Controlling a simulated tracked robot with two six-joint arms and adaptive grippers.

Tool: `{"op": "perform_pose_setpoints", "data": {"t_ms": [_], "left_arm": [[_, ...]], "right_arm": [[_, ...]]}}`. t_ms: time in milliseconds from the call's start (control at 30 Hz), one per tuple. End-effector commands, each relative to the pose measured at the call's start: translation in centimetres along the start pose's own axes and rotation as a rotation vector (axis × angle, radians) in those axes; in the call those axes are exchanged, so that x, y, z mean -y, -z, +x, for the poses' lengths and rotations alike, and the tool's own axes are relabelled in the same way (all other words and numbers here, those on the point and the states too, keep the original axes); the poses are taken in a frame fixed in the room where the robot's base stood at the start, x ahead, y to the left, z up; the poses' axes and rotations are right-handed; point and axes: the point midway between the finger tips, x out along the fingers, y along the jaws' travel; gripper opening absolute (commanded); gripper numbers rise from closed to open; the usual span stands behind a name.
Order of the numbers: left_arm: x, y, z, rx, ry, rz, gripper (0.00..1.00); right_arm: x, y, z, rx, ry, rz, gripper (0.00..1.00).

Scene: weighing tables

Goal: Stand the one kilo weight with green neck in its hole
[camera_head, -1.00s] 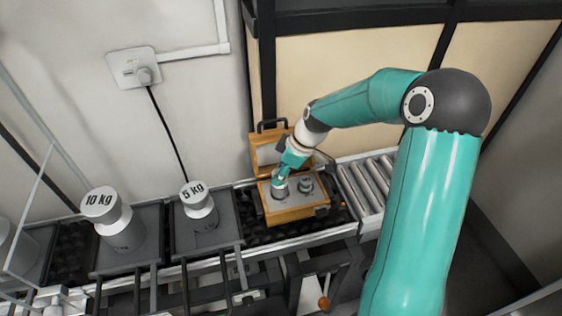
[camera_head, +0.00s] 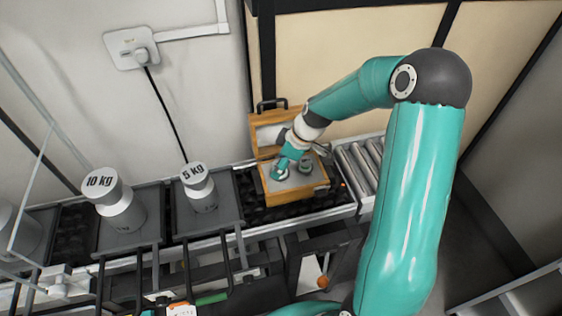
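An open wooden case (camera_head: 296,193) stands on the conveyor, its lid raised at the back. A small grey weight (camera_head: 305,166) with what looks like a greenish neck is in the right part of the case. My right gripper (camera_head: 279,173) points down into the left part of the case, left of that weight. Something grey shows at its fingertips, but it is too small to tell whether the fingers are shut on it. The holes in the case are hidden or too small to make out. My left gripper is not in view.
A 5 kg weight (camera_head: 200,190) and a 10 kg weight (camera_head: 118,205) stand on grey trays left of the case. Conveyor rollers (camera_head: 358,163) lie to its right. The wall is close behind. A green handle (camera_head: 211,298) shows below the trays.

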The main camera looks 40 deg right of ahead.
Motion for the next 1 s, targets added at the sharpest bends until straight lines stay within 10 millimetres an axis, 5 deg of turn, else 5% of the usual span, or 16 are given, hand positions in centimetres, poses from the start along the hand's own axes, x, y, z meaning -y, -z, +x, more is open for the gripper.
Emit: {"op": "perform_pose_setpoints", "data": {"t_ms": [467, 1000], "left_arm": [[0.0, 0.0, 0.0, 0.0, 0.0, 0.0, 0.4], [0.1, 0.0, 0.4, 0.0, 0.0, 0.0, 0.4]], "right_arm": [[-0.1, 0.1, -1.3, -0.002, -0.002, -0.001, 0.68], [-0.1, 0.1, -10.9, -0.001, -0.002, -0.001, 0.68]]}}
